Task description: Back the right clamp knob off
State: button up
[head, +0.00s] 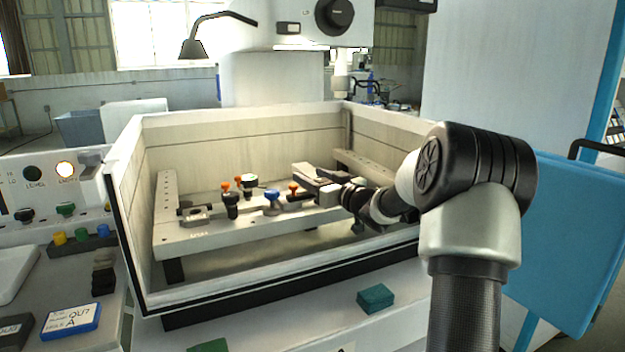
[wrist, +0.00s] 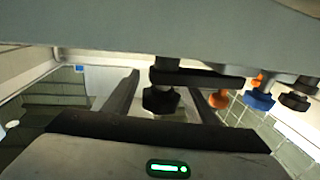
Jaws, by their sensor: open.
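In the wrist view a black lobed knob (wrist: 161,99) on a dark clamp bar (wrist: 198,78) shows between the two fingers of my gripper (wrist: 161,86). The fingers are open, with a gap to the knob on each side; I cannot tell how far in depth they reach around it. In the head view my gripper (head: 316,184) is low over the right part of the work table (head: 205,238), beside an orange knob (head: 293,186). My gripper and arm hide the right clamp's black knob there.
A blue knob (head: 271,197) and a black knob (head: 231,199) stand left of my gripper, with more orange knobs by them. The tank's front wall (head: 290,275) and side walls enclose the table. A green block (head: 375,298) lies outside in front.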

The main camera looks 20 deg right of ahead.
jog(key=c, duration=1)
jog(key=shift+s+a+n+g+y+p, duration=0.15)
jog(key=shift+a+n+g+y+p, duration=0.15)
jog(key=shift+n+g+y+p, duration=0.95)
jog(key=shift+s+a+n+g+y+p, duration=0.25)
jog(key=shift+n+y+p, duration=0.45)
jog(key=shift+y+p, duration=1.2)
jog(key=shift+s+a+n+g+y+p, duration=0.1)
jog(key=shift+a+n+g+y+p, duration=0.45)
jog(key=shift+p, duration=1.7)
jog(key=shift+c, duration=0.2)
jog(key=shift+d+n+y, duration=0.15)
jog(key=shift+n+y, duration=0.25)
jog(key=shift+n, duration=0.1)
jog(key=o, duration=1)
jog(key=shift+o, duration=0.2)
jog(key=shift+d, duration=0.1)
